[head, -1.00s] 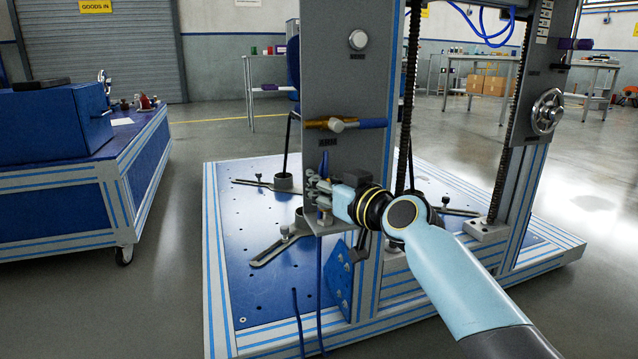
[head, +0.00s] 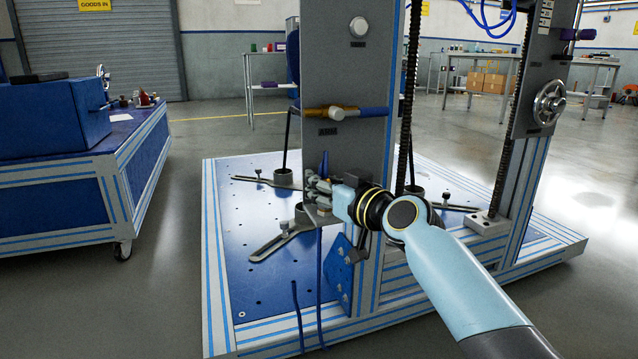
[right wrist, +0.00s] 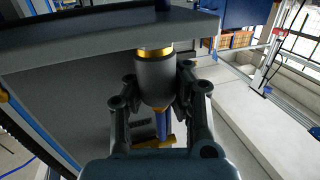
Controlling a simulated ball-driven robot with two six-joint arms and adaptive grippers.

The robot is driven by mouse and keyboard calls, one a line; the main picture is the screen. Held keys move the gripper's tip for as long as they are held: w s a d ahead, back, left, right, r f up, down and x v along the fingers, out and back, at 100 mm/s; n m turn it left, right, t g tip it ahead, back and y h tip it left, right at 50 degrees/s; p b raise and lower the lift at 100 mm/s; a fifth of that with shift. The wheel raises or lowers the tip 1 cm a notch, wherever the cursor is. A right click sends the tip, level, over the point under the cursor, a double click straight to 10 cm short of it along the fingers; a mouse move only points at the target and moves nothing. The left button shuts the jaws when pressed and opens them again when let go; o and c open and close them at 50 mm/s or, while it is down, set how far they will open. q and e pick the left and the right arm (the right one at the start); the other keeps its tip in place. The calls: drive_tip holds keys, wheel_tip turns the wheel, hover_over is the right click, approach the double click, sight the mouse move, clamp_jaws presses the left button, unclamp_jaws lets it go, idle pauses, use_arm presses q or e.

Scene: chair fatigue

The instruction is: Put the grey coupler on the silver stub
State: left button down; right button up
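My right gripper (head: 318,188) is at the low bracket on the grey panel. In the right wrist view its two fingers (right wrist: 155,88) are closed against the sides of the grey coupler (right wrist: 155,76). A blue sleeve (head: 323,162) rises above the fingers in the head view. In the wrist view a brass-coloured ring (right wrist: 155,52) shows between the coupler and the bracket plate (right wrist: 90,45). The coupler is in line with this ring. The silver stub cannot be made out, and I cannot tell how the coupler meets it. My left gripper is out of view.
Blue hoses (head: 320,275) hang below the bracket. Clamps (head: 282,240) stand on the blue base plate (head: 250,285). A blue cart (head: 60,185) stands at left.

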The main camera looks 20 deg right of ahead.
drive_tip(key=o, duration=0.6)
drive_tip(key=shift+o, duration=0.2)
drive_tip(key=v, duration=0.8)
